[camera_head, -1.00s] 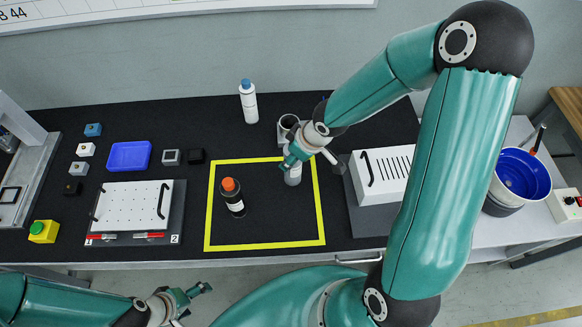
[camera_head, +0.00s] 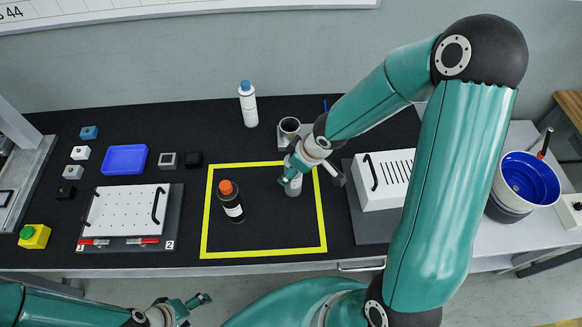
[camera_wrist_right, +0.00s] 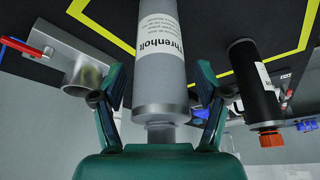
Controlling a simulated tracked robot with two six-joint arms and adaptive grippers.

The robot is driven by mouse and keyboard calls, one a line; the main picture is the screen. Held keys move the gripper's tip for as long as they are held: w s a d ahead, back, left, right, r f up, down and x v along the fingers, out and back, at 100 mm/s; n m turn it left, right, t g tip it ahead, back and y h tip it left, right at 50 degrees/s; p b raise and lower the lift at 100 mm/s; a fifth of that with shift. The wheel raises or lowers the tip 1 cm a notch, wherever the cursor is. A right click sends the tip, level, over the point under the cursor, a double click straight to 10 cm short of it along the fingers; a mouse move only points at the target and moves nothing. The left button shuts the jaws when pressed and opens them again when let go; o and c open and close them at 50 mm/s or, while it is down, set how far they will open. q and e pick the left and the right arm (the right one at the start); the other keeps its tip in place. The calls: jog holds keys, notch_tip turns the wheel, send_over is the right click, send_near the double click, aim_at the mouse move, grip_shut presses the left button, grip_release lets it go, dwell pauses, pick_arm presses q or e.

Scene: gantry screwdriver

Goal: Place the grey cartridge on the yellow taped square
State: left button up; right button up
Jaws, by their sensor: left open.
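The grey cartridge (camera_head: 293,187) stands upright inside the yellow taped square (camera_head: 263,253), near its right edge. Its upper part is hidden under my right gripper (camera_head: 293,174). In the right wrist view the cartridge (camera_wrist_right: 160,80), with a "Threnholt" label, lies between the two fingers of my right gripper (camera_wrist_right: 160,92). A narrow gap shows on each side, so the fingers look open around it. My left gripper (camera_head: 200,300) is open and empty, in front of the table at the bottom of the head view.
A black bottle with an orange cap (camera_head: 231,202) stands inside the square, left of the cartridge. A metal cup (camera_head: 289,127) and a white bottle (camera_head: 248,104) stand behind. A white slotted box (camera_head: 385,180) is close on the right. The square's front middle is clear.

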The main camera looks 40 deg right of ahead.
jog(key=p+v, duration=0.7)
jog(key=v, duration=0.5)
jog(key=shift+r, duration=0.1)
dwell(0.6)
